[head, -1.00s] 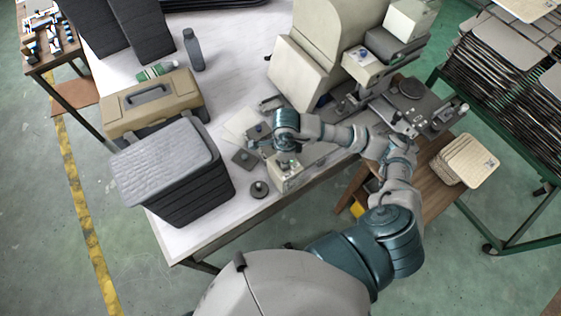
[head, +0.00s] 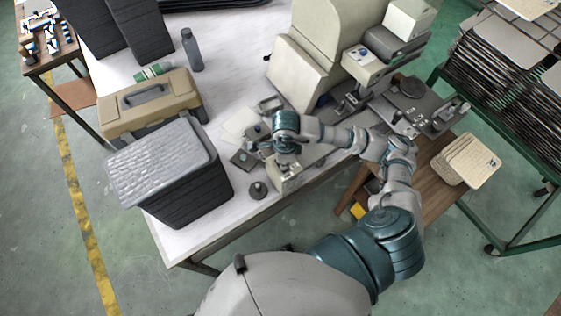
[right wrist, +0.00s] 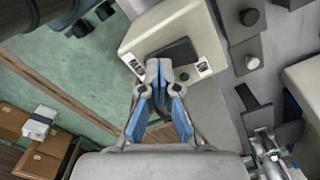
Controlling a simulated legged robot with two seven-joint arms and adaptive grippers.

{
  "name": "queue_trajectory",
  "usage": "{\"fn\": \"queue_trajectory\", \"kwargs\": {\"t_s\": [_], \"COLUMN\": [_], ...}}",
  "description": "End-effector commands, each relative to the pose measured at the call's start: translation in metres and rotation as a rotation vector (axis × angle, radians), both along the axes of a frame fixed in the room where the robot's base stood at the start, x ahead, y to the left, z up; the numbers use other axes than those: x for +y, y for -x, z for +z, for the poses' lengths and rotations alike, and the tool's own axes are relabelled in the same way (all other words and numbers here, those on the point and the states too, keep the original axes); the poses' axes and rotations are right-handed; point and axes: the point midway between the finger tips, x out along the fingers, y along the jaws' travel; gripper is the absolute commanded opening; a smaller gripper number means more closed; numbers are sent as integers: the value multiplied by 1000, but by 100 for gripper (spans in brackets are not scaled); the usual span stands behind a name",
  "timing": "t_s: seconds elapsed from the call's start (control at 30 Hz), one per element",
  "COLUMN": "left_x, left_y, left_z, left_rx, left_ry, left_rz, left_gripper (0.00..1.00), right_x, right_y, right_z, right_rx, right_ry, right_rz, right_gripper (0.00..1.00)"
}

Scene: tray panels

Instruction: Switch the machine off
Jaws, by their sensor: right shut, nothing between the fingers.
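The machine (head: 320,45) is a large beige body on the white table in the head view. A small beige control box (head: 287,180) stands in front of it near the table's front edge. In the right wrist view this box (right wrist: 205,25) has a dark panel (right wrist: 178,52) with small white labels on either side and a green spot beside it. My right gripper (head: 286,157) is over the box, pointing down. In the right wrist view my right gripper (right wrist: 159,66) is shut and empty, its tips over the panel's edge. I cannot tell whether they touch. My left gripper is out of view.
Left of the box are a small dark knob piece (head: 258,190), a stack of grey trays (head: 180,190) and a tan toolbox (head: 150,105). A bottle (head: 192,50) stands farther back. A wooden side table (head: 430,190) and a green rack (head: 510,90) are at the right.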

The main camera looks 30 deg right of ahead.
Motion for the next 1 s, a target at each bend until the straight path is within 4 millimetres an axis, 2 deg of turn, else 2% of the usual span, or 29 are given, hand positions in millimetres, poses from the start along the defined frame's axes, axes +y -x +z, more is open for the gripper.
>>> {"fn": "queue_trajectory", "kwargs": {"t_s": [0.8, 1.0], "left_x": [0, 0], "left_y": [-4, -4], "left_z": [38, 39], "left_rx": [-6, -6], "left_ry": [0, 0], "left_rz": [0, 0], "left_gripper": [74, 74], "right_x": [0, 0], "right_y": [0, 0], "right_z": [67, 70], "right_rx": [0, 1], "right_ry": [1, 2], "right_rz": [-1, -1], "right_gripper": [0, 0]}}
